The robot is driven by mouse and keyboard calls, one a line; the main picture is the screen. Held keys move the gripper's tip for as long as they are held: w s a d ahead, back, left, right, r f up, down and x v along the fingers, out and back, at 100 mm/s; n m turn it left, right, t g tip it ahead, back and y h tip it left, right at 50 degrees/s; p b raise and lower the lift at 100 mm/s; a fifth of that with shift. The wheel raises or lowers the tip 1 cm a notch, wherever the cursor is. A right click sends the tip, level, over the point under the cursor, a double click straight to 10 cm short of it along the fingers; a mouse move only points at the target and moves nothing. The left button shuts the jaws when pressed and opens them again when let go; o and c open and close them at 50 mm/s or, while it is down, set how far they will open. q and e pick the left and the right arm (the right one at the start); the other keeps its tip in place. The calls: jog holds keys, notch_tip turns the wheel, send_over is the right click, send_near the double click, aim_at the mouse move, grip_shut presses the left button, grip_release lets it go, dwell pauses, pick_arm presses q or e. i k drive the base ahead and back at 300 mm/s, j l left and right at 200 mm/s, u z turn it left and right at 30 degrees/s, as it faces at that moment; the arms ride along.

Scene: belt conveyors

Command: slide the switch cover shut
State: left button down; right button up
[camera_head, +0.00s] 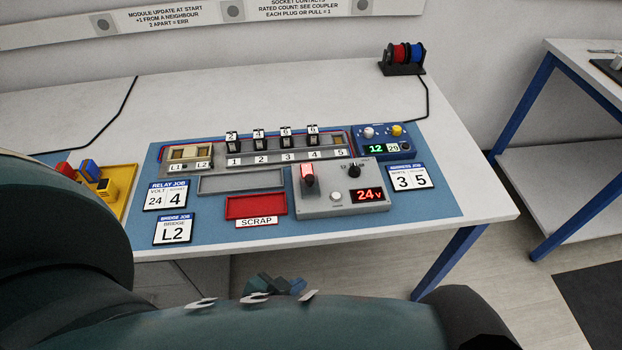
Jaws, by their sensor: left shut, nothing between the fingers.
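A grey power box (345,196) with a red 24v readout stands at the front right of the blue mat. My left gripper (275,287) shows only as small dark teal and blue parts beyond my body, below the table's front edge. It is shut and empty, well apart from the box. My right gripper is not in view.
A red scrap tray (256,206) and an empty grey tray (241,184) lie left of the box. A numbered module rack (270,157) and a blue dial box (385,141) stand behind. A yellow holder (104,188) is at the left.

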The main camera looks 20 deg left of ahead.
aim_at(309, 179)
jog(key=i+l+u, duration=0.15)
jog(key=l+u, duration=0.15)
jog(key=l, duration=0.3)
jog(key=l+u, duration=0.3)
jog(key=l, duration=0.35)
jog(key=i, duration=0.05)
